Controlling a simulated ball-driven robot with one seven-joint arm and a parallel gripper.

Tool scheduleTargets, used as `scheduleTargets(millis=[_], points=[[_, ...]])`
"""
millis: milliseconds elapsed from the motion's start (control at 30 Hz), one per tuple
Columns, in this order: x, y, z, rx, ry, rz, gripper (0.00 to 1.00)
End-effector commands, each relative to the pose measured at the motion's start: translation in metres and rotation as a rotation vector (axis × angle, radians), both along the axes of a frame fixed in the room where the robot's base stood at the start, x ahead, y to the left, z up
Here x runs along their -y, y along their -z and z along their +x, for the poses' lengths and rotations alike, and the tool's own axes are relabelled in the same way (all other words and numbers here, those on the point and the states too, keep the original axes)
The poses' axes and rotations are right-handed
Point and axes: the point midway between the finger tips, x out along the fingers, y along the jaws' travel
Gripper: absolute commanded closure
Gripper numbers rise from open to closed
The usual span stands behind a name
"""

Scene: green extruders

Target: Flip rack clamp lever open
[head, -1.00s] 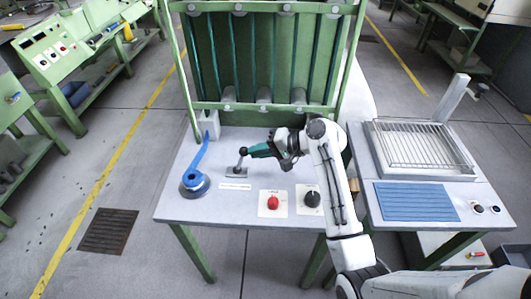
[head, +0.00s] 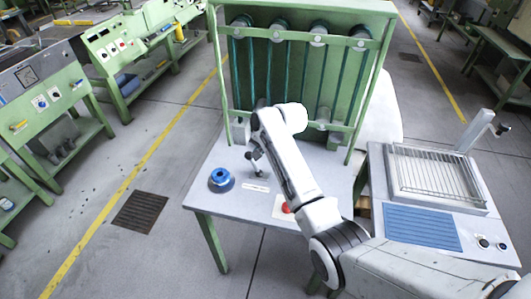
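The rack clamp lever (head: 257,167), a small dark-handled lever, stands on the grey table in front of the green rack (head: 300,75) in the head view. It is partly covered by my white arm, so its exact position is hard to tell. The rack holds several upright tubes with teal edges.
A blue spool (head: 221,179) sits left of the lever. A red knob (head: 286,208) shows beside my arm. A side table with a wire grid (head: 432,174) and a blue vented panel (head: 422,227) stands to the right. The table's front left is clear.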

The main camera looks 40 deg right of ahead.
Motion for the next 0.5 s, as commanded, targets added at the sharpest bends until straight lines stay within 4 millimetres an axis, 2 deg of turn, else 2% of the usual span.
scheduleTargets(millis=[500], points=[[-0.0063,-0.0011,0.0092,0.006,-0.001,0.002,1.00]])
